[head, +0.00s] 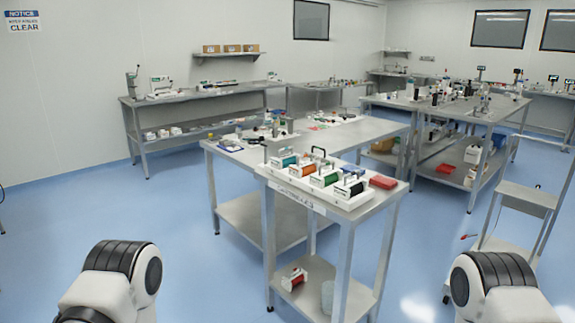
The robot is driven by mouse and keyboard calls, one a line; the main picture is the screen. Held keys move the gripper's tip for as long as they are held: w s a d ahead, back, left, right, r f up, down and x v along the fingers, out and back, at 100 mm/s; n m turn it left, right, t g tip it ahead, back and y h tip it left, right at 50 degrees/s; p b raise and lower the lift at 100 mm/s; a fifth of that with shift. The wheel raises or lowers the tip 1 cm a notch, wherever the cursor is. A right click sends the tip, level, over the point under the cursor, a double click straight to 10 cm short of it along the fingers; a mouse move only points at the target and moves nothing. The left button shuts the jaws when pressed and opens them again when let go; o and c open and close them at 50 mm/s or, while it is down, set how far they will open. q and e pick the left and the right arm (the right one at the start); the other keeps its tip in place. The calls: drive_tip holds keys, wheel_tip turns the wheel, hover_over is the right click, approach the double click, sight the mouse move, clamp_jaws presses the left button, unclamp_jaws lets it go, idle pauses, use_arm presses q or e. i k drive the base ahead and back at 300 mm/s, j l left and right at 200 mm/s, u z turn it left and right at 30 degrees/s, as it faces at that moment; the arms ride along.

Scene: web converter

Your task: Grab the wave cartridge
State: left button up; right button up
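Several cartridges with coloured rollers stand in a row on a white rack (345,203) on the near steel table. I see a teal one (283,161), a green one (325,179) and a black one (350,189), with blue and orange ones partly behind them. Which of them is the wave cartridge I cannot tell; their labels are too small to read. A white and red cartridge-like item (294,279) lies on the table's lower shelf. Only my two upper arm parts show at the bottom left and right. Both grippers are out of view.
A red box (382,182) sits at the right end of the near table (378,212). A longer table (365,133) adjoins behind it. A steel cart (526,196) stands at the right. Blue floor is free in front and at left.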

sight(279, 163)
drive_tip(key=i+j+z, duration=0.15)
drive_tip(key=z, duration=0.2)
drive_tip(key=i+j+z, duration=0.15)
drive_tip(key=z, duration=0.2)
drive_tip(key=i+j+z, duration=0.15)
drive_tip(key=z, duration=0.15)
drive_tip(key=j, duration=0.05)
